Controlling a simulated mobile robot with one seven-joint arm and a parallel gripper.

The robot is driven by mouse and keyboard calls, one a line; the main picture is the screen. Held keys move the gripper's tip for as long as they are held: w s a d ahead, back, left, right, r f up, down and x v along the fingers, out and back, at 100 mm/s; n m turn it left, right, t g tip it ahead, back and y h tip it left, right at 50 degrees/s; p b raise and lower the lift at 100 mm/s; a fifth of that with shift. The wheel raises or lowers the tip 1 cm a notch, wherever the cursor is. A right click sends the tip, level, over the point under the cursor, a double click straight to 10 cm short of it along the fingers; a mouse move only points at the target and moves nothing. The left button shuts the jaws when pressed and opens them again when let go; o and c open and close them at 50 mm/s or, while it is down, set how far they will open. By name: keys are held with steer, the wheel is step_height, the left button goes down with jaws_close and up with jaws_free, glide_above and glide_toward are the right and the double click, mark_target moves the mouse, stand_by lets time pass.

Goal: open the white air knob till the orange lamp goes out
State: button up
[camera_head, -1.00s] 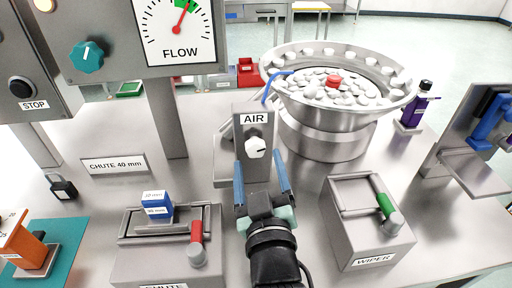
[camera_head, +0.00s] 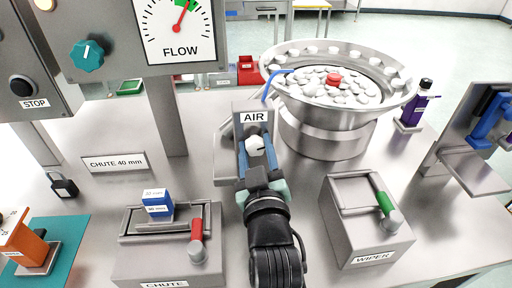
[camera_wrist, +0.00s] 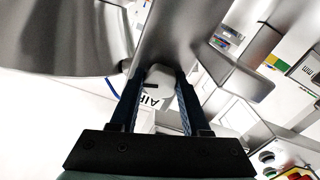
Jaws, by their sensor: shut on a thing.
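The white air knob (camera_head: 255,146) is on the front of a grey post under the AIR label (camera_head: 254,117). It also shows in the wrist view (camera_wrist: 158,76), with a dark mark line on its face. My gripper (camera_head: 257,155) is shut on the knob, with one blue finger on each side of it. In the wrist view my fingers (camera_wrist: 158,95) hold the knob between their tips.
The FLOW gauge (camera_head: 178,27) has its red needle in the green band. A bowl of caps (camera_head: 338,115) stands right behind the post. The CHUTE block (camera_head: 150,262) is left of my arm, and the WIPER block (camera_head: 352,225) is right.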

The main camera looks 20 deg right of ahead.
jaws_close()
steer(key=shift+m, duration=0.3)
steer(key=shift+r+m+p, duration=0.1)
steer(key=shift+m+p, duration=0.5)
steer(key=shift+m, duration=0.3)
steer(key=shift+m+p, duration=0.8)
steer(key=shift+m, duration=1.4)
steer(key=o, duration=0.9)
jaws_free()
